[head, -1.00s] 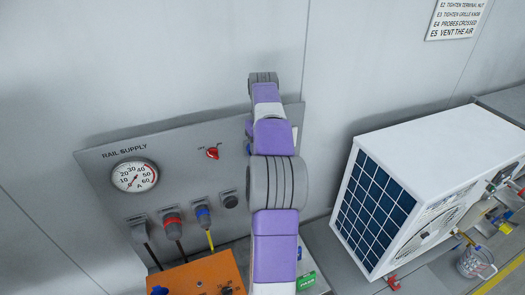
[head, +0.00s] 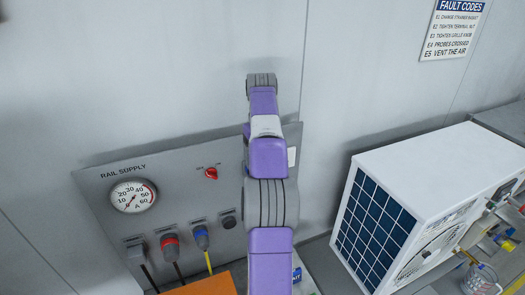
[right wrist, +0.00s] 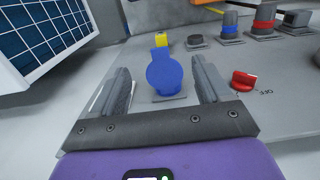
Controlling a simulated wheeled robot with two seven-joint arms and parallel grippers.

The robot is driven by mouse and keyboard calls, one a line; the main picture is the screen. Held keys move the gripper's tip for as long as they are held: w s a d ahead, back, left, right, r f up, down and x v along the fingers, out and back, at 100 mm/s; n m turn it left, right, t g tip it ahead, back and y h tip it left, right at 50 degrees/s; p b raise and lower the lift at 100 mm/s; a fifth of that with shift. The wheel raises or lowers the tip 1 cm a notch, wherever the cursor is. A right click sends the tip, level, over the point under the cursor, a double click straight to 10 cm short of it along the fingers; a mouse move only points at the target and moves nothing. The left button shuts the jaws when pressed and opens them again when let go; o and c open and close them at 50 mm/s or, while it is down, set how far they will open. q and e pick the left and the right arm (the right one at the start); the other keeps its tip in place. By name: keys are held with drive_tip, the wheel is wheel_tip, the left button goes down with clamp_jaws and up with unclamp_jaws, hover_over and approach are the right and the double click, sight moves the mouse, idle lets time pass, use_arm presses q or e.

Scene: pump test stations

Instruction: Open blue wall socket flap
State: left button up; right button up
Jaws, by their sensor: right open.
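The blue socket flap (right wrist: 165,73) shows in the right wrist view as a round blue disc with a small tab, on a grey plate on the wall panel (head: 100,175). It looks closed over the socket. My right gripper (right wrist: 161,76) is open, with one finger on each side of the flap and a visible gap on both sides. Nothing is held. In the head view my purple right arm hides the flap and the gripper's fingers. My left gripper is in neither current view.
A red rotary switch (head: 211,173) sits close to the flap on the panel. A gauge (head: 134,196) and red-banded and blue-banded plugs (head: 201,238) with cables are further left. A white unit with a blue grille (head: 375,220) stands to the right.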

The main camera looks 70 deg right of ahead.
drive_tip(key=shift+r, duration=1.2)
